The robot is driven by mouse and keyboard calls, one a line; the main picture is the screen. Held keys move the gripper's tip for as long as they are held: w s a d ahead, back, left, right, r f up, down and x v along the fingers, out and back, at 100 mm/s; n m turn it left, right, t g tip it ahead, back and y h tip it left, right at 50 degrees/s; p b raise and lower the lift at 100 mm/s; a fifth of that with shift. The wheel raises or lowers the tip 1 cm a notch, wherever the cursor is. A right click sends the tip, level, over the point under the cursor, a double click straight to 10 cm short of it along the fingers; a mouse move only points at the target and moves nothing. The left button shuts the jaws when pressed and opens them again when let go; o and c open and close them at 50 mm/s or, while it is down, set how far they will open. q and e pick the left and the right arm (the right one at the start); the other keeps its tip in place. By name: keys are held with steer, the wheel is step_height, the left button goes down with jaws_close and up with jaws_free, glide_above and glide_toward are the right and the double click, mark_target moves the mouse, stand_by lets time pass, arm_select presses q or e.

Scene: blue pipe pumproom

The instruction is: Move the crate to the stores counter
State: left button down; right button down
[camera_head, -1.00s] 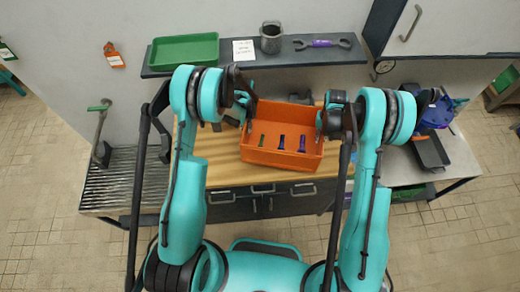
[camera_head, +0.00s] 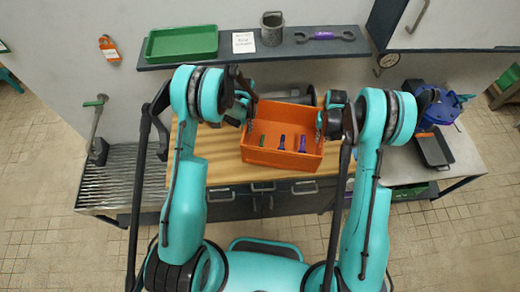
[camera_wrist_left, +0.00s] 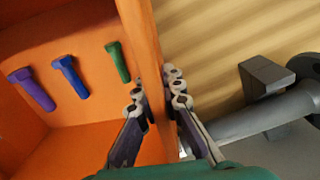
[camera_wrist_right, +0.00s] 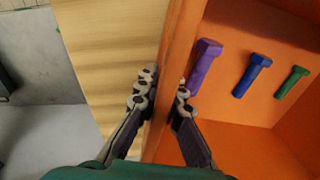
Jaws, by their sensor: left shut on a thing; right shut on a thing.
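The orange crate (camera_head: 282,157) is held between my two arms, over the wooden-topped counter (camera_head: 220,171). Inside it lie a green bolt (camera_head: 262,140), a blue bolt (camera_head: 282,142) and a purple bolt (camera_head: 302,144). My left gripper (camera_head: 247,112) is shut on the crate's left wall; the left wrist view shows its fingers (camera_wrist_left: 158,100) on both sides of that wall. My right gripper (camera_head: 322,122) is shut on the right wall, and its fingers (camera_wrist_right: 163,98) straddle it in the right wrist view. I cannot tell whether the crate's bottom touches the wood.
A shelf (camera_head: 380,46) behind holds a green tray (camera_head: 181,43), a card (camera_head: 243,42), a grey mug (camera_head: 272,28) and a wrench (camera_head: 322,36). A grey pipe part (camera_wrist_left: 265,115) lies near the left gripper. A black tray (camera_head: 434,148) and blue pump (camera_head: 440,108) are at right.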

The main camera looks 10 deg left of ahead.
arm_select(q)
steer(key=shift+f+b, duration=0.4)
steer(key=shift+f, duration=0.2)
arm_select(e)
steer(key=shift+f, duration=0.6)
arm_select(q)
steer(key=c, duration=2)
jaws_free()
arm_select(e)
steer(key=c, duration=2)
jaws_free()
steer(key=shift+f, duration=0.1)
arm_select(q)
steer(key=o, duration=0.3)
arm_select(e)
steer(key=o, duration=0.3)
arm_select(q)
step_height(320, 180, up, 12)
steer(key=shift+s+f, duration=0.1)
steer(key=shift+f, duration=0.1)
steer(key=shift+r, duration=0.2)
arm_select(e)
steer(key=shift+r, duration=0.25)
step_height(320, 180, up, 12)
steer(key=shift+f, duration=0.15)
